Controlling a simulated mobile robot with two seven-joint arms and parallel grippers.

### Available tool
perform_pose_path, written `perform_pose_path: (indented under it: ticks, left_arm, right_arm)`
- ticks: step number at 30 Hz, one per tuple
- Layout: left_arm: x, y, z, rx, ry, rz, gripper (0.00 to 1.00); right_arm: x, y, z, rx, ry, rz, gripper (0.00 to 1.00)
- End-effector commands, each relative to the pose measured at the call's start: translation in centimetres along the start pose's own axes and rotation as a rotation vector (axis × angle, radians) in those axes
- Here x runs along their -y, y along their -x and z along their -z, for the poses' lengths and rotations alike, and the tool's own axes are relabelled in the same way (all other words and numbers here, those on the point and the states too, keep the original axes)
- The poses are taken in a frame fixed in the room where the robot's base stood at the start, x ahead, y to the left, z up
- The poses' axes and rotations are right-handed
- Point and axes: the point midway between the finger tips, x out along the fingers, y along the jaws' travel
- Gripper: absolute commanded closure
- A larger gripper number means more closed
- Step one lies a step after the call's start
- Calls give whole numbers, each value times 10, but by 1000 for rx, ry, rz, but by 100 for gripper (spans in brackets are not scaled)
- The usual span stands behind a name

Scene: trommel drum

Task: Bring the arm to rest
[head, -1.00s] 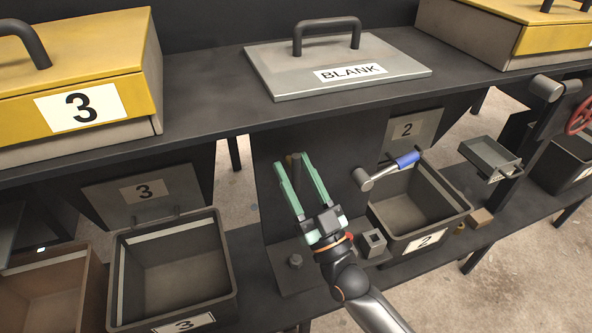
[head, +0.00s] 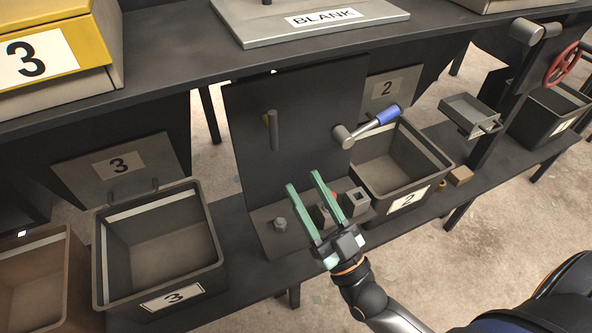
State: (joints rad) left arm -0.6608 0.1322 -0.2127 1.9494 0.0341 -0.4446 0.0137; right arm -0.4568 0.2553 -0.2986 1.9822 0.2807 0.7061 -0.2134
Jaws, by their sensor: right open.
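My right gripper (head: 303,180) has two green fingers, held apart with nothing between them. Its arm comes in from the lower right. The fingers are in front of the lower part of the dark upright panel (head: 245,125), over the lower shelf. The upright peg or handle (head: 272,130) on that panel is above and left of the fingertips, clear of them. The fingers partly cover a small dark block with a bit of red behind them. My left gripper is not in view.
A crank with a blue grip (head: 387,115) sticks out above bin 2 (head: 408,200). A small square socket block (head: 356,201) and a bolt (head: 280,224) are close to the gripper. Bin 3 (head: 172,296) stands left. A red handwheel (head: 562,64) is far right.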

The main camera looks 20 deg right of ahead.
Motion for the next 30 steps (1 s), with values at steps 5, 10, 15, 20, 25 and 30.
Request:
perform_pose_path:
  ticks: [5, 10, 15, 20, 25, 30]
  left_arm:
    - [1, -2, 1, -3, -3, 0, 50]
    - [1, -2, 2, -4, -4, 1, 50]
    - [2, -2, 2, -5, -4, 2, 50]
    - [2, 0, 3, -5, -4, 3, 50]
    - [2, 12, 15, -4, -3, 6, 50]
    - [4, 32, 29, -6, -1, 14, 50]
  right_arm:
    - [0, 6, 0, 0, 0, 0, 50]
    - [0, 6, 0, -1, 0, 0, 50]
    - [0, 5, 0, 0, 0, 0, 50]
    - [1, 5, -2, 18, 0, 2, 50]
    - [8, 13, -32, 232, -7, 26, 50]
    - [14, 59, -88, 645, -21, 42, 50]
